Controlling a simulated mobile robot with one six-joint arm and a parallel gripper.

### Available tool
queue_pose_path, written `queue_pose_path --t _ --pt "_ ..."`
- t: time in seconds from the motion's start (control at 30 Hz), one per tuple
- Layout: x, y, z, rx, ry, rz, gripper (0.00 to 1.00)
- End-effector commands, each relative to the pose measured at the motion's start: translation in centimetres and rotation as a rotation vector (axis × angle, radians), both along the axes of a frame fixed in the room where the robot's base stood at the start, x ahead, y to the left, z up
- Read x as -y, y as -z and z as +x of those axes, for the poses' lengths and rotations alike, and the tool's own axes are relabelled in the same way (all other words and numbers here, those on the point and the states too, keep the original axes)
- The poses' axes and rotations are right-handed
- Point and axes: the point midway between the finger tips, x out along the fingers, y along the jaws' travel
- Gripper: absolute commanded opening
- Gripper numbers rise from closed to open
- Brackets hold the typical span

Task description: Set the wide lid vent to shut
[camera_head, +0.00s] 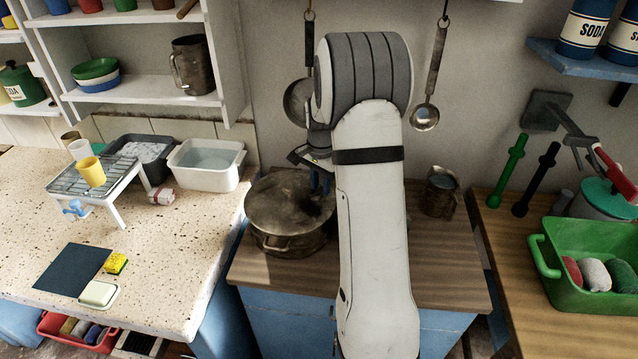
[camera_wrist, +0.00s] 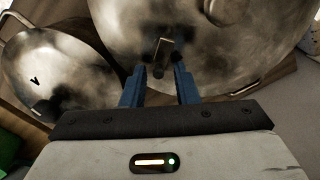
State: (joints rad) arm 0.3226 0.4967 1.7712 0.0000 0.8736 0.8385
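A wide, dark-stained metal lid (camera_head: 285,195) covers the large pot (camera_head: 290,240) on the wooden worktop. The same lid (camera_wrist: 240,55) fills the upper right of the wrist view. A small metal vent lever (camera_wrist: 162,48) stands on it near the rim, with a dark round spot just below it. My gripper (camera_head: 320,185) is over the right part of the lid. In the wrist view its two blue fingers (camera_wrist: 159,70) are apart, one either side of the lever's lower end, with nothing held. I cannot tell whether they touch the lid or what the vent's setting is.
A smaller round metal lid (camera_wrist: 60,75) with a dark V-shaped mark lies beside the wide one; my arm hides it in the head view. A metal mug (camera_head: 440,190) stands right of my arm. A white basin (camera_head: 207,165) stands left.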

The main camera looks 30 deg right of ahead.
Motion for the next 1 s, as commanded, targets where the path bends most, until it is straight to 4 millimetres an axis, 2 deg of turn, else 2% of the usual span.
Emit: queue_pose_path --t 0.03,0.33,0.47,0.5,0.73,1.0 --pt "-0.01 -0.02 0.01 0.000 0.000 0.000 0.23" --pt "-0.04 -0.04 0.02 0.000 -0.001 0.000 0.00" --pt "-0.05 -0.04 0.02 0.000 -0.001 0.000 0.00" --pt "-0.68 -0.05 0.01 0.000 -0.002 0.000 0.00" --pt "-0.18 -0.02 0.13 0.000 -0.028 0.000 0.00" --pt "-0.22 0.06 0.50 0.000 -0.172 0.000 0.00"
